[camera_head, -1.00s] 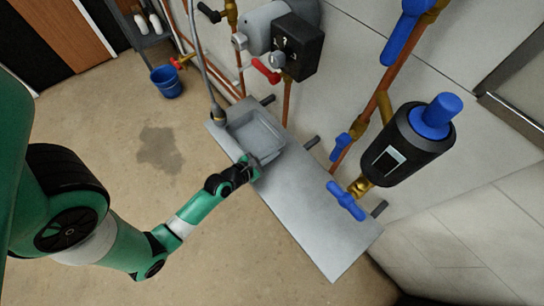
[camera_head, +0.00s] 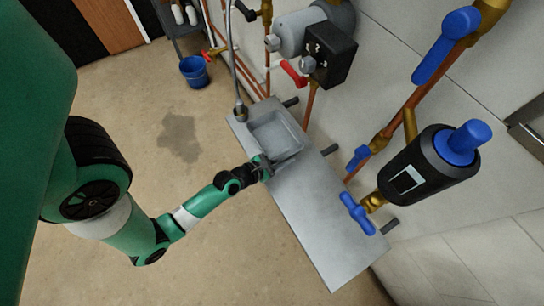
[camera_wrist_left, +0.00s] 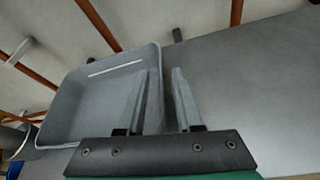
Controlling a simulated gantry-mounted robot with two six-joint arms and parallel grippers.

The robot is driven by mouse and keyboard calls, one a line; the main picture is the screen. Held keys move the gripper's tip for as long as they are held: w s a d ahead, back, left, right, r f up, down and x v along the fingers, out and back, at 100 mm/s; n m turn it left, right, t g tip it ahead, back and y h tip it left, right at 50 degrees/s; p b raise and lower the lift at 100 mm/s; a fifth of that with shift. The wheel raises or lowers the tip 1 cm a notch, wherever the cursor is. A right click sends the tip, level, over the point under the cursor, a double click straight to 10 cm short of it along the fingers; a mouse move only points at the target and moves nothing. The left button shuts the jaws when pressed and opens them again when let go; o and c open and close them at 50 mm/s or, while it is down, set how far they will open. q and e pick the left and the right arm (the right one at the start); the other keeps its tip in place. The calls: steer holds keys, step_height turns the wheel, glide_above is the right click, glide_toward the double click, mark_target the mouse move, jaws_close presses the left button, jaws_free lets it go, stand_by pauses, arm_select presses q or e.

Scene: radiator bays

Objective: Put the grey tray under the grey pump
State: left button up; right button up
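The grey tray (camera_head: 266,118) is a shallow rectangular tub on the far left end of the grey shelf (camera_head: 325,225). It lies below and a little left of the grey pump (camera_head: 300,32), which has a black box on its front. My left gripper (camera_head: 285,159) is at the tray's near right edge. In the left wrist view the tray (camera_wrist_left: 90,100) fills the left side. The left gripper's fingers (camera_wrist_left: 165,85) stand apart, one inside the tray and one outside, with the side wall between them. My right gripper is not in view.
A black pump with a blue cap (camera_head: 425,170) hangs above the shelf's near end. A grey hose (camera_head: 236,75) comes down at the tray's far corner. Copper pipes run up the wall. A blue bucket (camera_head: 194,72) stands on the floor. The shelf's near part is bare.

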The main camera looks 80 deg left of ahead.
arm_select(q)
steer(key=v, duration=0.9)
steer(key=shift+s, duration=0.2)
steer(key=shift+s+d+r, duration=0.2)
steer(key=shift+s+d, duration=0.05)
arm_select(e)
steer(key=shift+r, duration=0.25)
